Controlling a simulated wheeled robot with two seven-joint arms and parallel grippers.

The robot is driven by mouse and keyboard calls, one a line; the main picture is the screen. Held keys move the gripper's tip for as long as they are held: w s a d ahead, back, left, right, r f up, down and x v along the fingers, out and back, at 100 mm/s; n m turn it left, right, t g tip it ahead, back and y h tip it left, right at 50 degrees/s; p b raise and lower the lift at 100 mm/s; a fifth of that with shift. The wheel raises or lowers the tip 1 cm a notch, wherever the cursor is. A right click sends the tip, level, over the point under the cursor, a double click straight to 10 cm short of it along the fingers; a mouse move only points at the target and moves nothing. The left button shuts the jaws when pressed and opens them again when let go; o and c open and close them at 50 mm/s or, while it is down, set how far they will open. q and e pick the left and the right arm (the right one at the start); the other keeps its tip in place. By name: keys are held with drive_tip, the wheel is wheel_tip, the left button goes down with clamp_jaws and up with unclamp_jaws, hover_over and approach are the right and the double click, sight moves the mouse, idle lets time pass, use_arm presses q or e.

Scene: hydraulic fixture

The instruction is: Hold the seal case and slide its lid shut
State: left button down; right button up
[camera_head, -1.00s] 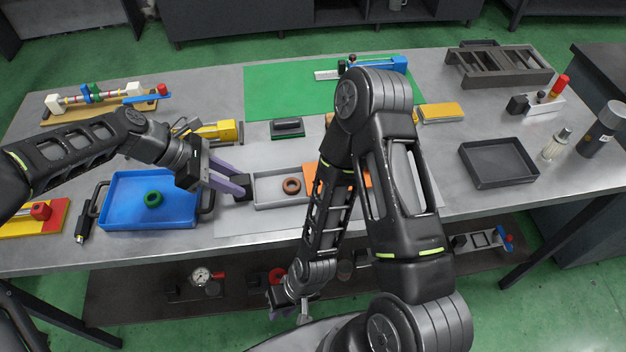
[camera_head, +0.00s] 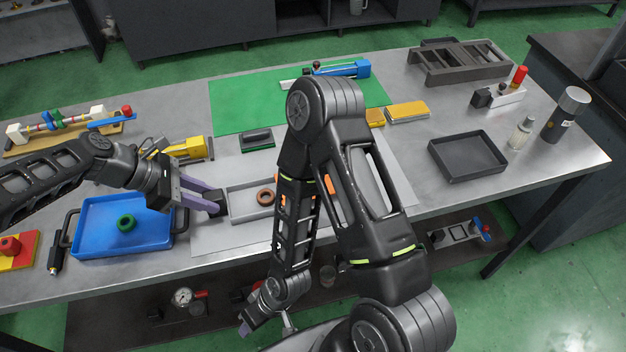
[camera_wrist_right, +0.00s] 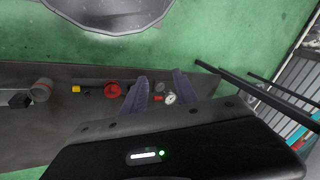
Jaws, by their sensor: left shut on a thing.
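The seal case (camera_head: 240,207) is a shallow grey tray on a pale mat, with a brown ring (camera_head: 265,197) inside. Its orange lid (camera_head: 283,208) is mostly hidden behind my right arm; orange bits show between the links. I cannot tell how far the lid covers the case. My left gripper (camera_head: 213,197) is shut on a dark block at the case's left end. My right gripper (camera_head: 248,326) hangs low in front of the table edge, away from the case. In the right wrist view its purple fingers (camera_wrist_right: 160,80) are apart, with nothing between them.
A blue tray (camera_head: 90,238) with a green ring (camera_head: 127,222) stands left of the case. A black-topped block (camera_head: 257,140) lies behind it. A dark empty tray (camera_head: 468,158) is at the right. A lower shelf (camera_head: 120,320) with a gauge (camera_head: 182,297) runs beneath.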

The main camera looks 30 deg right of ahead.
drive_tip(key=w+a+r+n+t+y, duration=0.1)
drive_tip(key=w+a+r+n+y, duration=0.3)
drive_tip(key=a+r, duration=0.7)
drive_tip(key=w+a+r+n+t+y, duration=0.25)
drive_tip(key=w+a+r, duration=0.35)
drive_tip(key=a+r, duration=0.45)
drive_tip(key=w+d+r+n+h, duration=0.1)
drive_tip(key=w+d+r+h, duration=0.3)
drive_tip(key=r, duration=0.6)
drive_tip(key=w+d+r+n+h, duration=0.2)
drive_tip(key=d+r+h, duration=0.4)
drive_tip(key=r, duration=0.4)
drive_tip(key=w+d+f+m+g+h, duration=0.1)
drive_tip(key=w+d+m, duration=0.15)
drive_tip(key=d, duration=0.85)
drive_tip(key=w+d+f+m+g+h, duration=0.1)
drive_tip(key=d+f+m+g, duration=0.15)
drive_tip(key=d, duration=0.95)
drive_tip(key=s+d+f+m, duration=0.1)
drive_tip(key=s+d+m, duration=0.1)
drive_tip(key=d, duration=0.5)
drive_tip(key=s+d+f+m+g, duration=0.1)
drive_tip(key=s+d+f+m, duration=0.1)
drive_tip(key=d, duration=0.5)
drive_tip(key=s+d+f+m, duration=0.1)
drive_tip(key=s+d+m, duration=0.3)
drive_tip(key=d, duration=0.3)
drive_tip(key=shift+d+f+m+g+y, duration=0.15)
drive_tip(key=shift+f+m+g+y, duration=0.2)
drive_tip(key=shift+m, duration=0.4)
